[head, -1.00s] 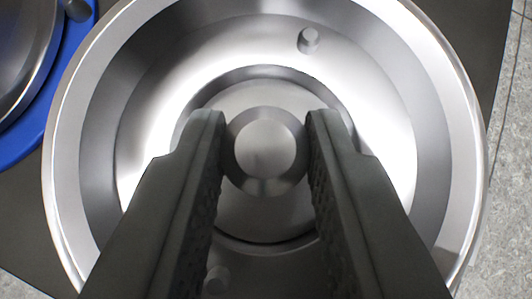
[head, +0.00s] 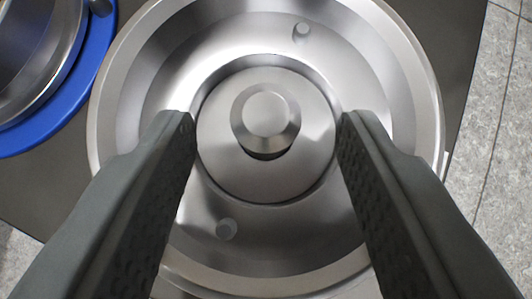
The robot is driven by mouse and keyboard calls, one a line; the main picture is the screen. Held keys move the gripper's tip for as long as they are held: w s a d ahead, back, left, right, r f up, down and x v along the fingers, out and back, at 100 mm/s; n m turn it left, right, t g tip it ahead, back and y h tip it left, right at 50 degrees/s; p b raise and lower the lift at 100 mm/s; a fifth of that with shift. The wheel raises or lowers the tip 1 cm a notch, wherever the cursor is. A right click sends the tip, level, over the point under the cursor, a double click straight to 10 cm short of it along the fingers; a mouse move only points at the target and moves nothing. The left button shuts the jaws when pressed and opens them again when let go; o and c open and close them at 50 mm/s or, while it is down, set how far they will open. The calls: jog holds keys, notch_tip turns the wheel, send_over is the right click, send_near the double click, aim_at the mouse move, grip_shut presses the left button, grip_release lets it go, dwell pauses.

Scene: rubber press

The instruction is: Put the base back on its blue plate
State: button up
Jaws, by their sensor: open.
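A wide round metal dish (head: 115,125) fills the middle of the head view. A metal disc (head: 225,160) with a central knob (head: 268,113) sits in its round recess; I take this to be the base, though I cannot be sure. My gripper (head: 268,125) is open above it, one finger on each side of the disc, with clear space around the knob. It holds nothing. The blue plate (head: 95,85) shows in part at the upper left, with a metal round part (head: 65,70) on it. The rest of that plate is outside the view.
The dish stands on a dark surface (head: 455,30). Two small pegs (head: 301,30) rise inside the dish, one at the back and one at the front left. Grey floor (head: 505,150) lies beyond the dark surface's edge at the right.

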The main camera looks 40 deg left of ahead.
jog(key=v, duration=1)
jog(key=s+d+r+m+t, duration=0.25)
jog(key=d+r, duration=0.55)
jog(key=d, duration=0.4)
jog(key=s+d+r+m+t+h, duration=0.2)
jog(key=s+d+r, duration=0.4)
jog(key=d, duration=0.5)
jog(key=s+d+r+m+t+h, duration=0.2)
jog(key=s+d+r+t, duration=0.3)
jog(key=s+d, duration=0.5)
notch_tip(320, 180, up, 2)
jog(key=shift+s+d+r+h, duration=0.25)
jog(key=shift+s+d+h, duration=0.1)
jog(key=shift+h, duration=0.25)
jog(key=shift+m+t, duration=0.25)
